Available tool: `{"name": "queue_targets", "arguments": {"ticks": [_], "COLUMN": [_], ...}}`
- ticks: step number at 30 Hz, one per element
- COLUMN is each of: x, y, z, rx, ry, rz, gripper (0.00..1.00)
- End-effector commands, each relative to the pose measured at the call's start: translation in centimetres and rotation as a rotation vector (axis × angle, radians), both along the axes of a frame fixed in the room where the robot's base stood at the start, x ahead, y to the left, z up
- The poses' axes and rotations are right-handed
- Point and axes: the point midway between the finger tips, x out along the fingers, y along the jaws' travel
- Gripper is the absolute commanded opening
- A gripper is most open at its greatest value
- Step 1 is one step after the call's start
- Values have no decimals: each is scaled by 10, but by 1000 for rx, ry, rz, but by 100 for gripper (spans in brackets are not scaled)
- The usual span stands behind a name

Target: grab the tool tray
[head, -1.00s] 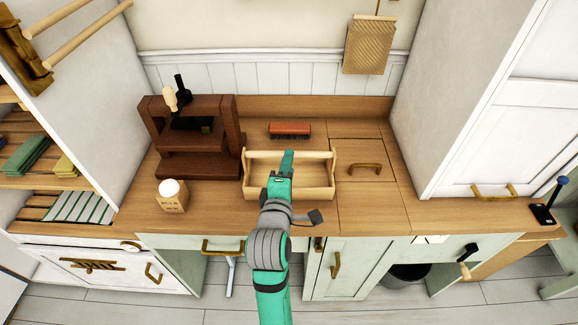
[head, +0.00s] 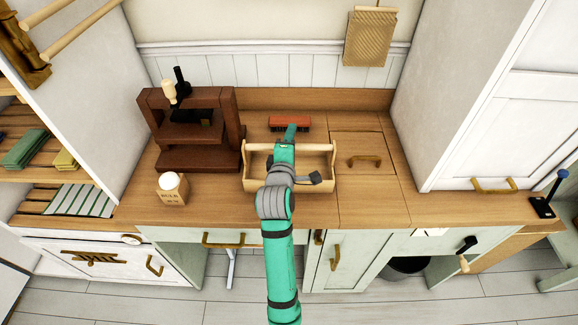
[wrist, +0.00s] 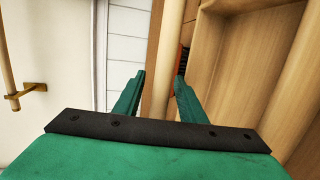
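The tool tray (head: 308,184) is a pale wooden open box with raised ends and a round bar across its top. It stands on the wooden counter, and my arm hides part of its middle. My gripper (head: 290,130) is over the tray's back part, close to the red brush behind it. In the wrist view my gripper (wrist: 160,88) has its two green fingers apart, with a pale wooden bar showing between and beyond them. The tray (wrist: 232,50) fills the right of that view. I cannot tell whether the fingers touch the bar.
A red brush (head: 290,122) lies just behind the tray. A dark wooden press (head: 195,130) and a small box with a white bulb (head: 172,189) stand left. A hatch with a brass handle (head: 365,161) is right. A tall white cabinet (head: 495,110) bounds the counter's right side.

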Motion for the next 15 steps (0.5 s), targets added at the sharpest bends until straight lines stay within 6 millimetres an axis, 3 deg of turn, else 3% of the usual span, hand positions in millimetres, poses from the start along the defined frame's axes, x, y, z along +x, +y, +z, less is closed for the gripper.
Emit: {"name": "queue_targets", "arguments": {"ticks": [5, 9, 10, 15], "x": [0, 0, 0, 0], "y": [0, 0, 0, 0], "z": [0, 0, 0, 0], "rx": [0, 0, 0, 0], "ry": [0, -1, 0, 0], "rz": [0, 0, 0, 0], "gripper": [37, 4, 0, 0]}}
